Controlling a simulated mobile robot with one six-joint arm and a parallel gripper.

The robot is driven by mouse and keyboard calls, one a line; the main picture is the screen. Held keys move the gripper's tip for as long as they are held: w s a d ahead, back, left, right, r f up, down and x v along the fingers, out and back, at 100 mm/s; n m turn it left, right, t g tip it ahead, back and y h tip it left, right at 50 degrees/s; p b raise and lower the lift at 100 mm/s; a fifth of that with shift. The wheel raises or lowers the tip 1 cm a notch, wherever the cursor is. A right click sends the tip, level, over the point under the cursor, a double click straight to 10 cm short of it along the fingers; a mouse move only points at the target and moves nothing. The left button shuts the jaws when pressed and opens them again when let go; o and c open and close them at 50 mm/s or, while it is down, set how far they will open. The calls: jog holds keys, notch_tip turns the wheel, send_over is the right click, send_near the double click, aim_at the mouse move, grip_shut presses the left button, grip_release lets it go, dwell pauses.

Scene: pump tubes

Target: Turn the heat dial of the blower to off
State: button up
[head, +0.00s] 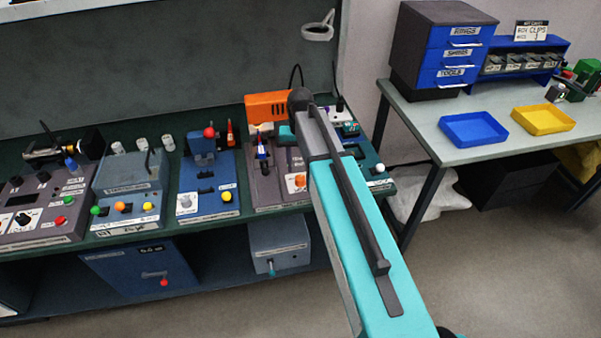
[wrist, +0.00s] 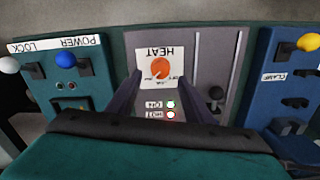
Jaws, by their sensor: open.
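The heat dial (wrist: 160,68) is a round orange knob on a white plate marked HEAT, upside down in the wrist view. It also shows in the head view (head: 299,181), just left of my arm. I cannot read its setting. It sits on the dark grey blower panel (head: 268,190), with an orange housing (head: 268,107) behind. My gripper (wrist: 160,82) is open and empty, its two dark fingers spread on either side of the dial plate in the wrist view. The gap between fingertips and dial is hard to judge. My arm hides the fingers in the head view.
A black lever (wrist: 215,93) in a slot and two small lights (wrist: 170,110) share the panel. A POWER and LOCK station (wrist: 70,75) and a blue CLAMP station (wrist: 290,80) flank it. A side table (head: 490,145) with trays stands right.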

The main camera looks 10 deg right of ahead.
aim_at(300, 177)
jog(key=shift+f+p, duration=0.7)
jog(key=shift+f, duration=1.8)
jog(key=c, duration=1.1)
